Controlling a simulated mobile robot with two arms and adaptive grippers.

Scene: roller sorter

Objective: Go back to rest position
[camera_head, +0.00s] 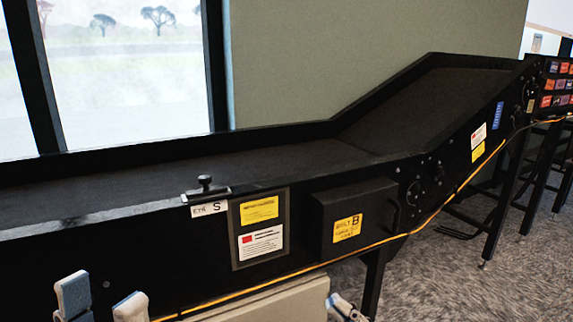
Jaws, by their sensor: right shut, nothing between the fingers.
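My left gripper (102,295) is at the bottom left edge, in front of the conveyor's black side wall. Its two pale fingers stand apart with nothing between them, so it is open. My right gripper (343,307) shows only in part at the bottom edge, right of a beige box-like surface. It is shut and holds nothing that I can see. Most of both arms is out of view.
A black conveyor (255,162) runs from the left and slopes up to the right; its visible belt is empty. An orange cable (412,231) runs along its side. Grey carpet (450,285) at lower right is open. Black support legs (498,222) stand at right.

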